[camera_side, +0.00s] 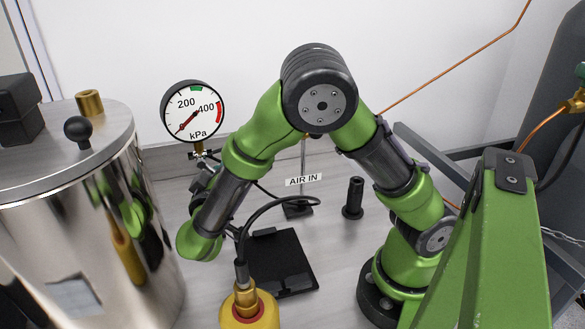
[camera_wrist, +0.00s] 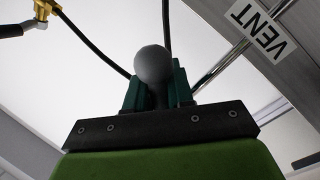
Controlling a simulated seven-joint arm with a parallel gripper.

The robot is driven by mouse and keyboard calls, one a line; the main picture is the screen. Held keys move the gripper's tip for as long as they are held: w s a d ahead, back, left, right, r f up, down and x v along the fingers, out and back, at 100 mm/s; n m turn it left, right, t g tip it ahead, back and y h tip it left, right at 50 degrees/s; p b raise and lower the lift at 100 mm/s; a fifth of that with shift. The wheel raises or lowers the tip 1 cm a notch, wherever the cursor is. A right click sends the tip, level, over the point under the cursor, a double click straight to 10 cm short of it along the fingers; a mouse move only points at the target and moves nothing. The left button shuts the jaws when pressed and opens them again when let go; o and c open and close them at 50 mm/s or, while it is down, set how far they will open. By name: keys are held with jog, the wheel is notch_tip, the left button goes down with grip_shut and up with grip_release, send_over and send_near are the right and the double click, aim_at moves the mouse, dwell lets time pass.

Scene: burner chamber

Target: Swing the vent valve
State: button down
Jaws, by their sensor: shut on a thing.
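In the wrist view a grey ball knob (camera_wrist: 154,62) on a dark stem sits between the two green fingers of my gripper (camera_wrist: 158,88). The gripper is shut on this knob, which appears to be the vent valve handle. A white VENT label (camera_wrist: 262,33) is at the upper right, beside a thin metal tube. The valve body is hidden behind the knob and fingers. In the side view my gripper is mostly hidden by the arm's wrist, just below the pressure gauge (camera_side: 192,111).
A shiny metal chamber (camera_side: 80,220) with a black ball knob (camera_side: 78,129) on its lid stands at left. A yellow bottle (camera_side: 248,309) with a black hose is in front. A black plate (camera_side: 279,262), black post (camera_side: 353,198) and AIR IN label (camera_side: 303,180) are on the bench.

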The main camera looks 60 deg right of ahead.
jog(key=m, duration=0.1)
jog(key=w+a+f+m+y, duration=0.1)
jog(key=m, duration=0.1)
jog(key=c, duration=1.1)
grip_release()
